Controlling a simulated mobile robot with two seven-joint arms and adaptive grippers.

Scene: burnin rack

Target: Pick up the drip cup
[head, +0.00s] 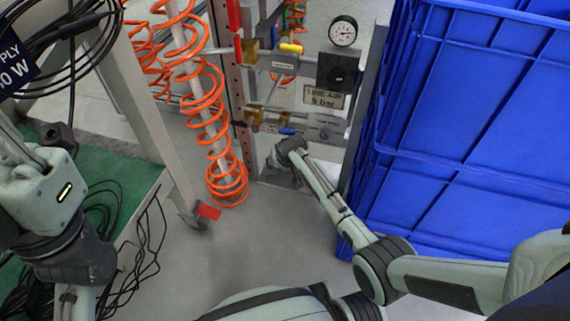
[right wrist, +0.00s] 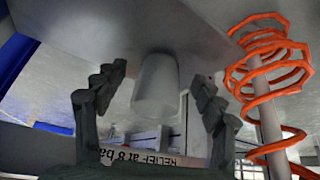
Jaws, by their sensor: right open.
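The drip cup (right wrist: 156,90) is a pale, whitish cup that shows in the right wrist view, in front of a light grey surface. My right gripper (right wrist: 161,80) is open, with one dark finger on each side of the cup. Gaps show between the fingers and the cup, so neither finger appears to touch it. In the head view my right arm reaches to the foot of the air panel, and its wrist hides the cup. My left arm stands at the left edge of the head view, and its fingers are not visible.
A gauge (head: 343,31) and a line air sign (head: 324,97) are on the panel above my right wrist. Orange coiled hose (head: 228,180) hangs left of it. Large blue crates (head: 470,110) stand close on the right. A green-topped bench (head: 110,165) with black cables is at left.

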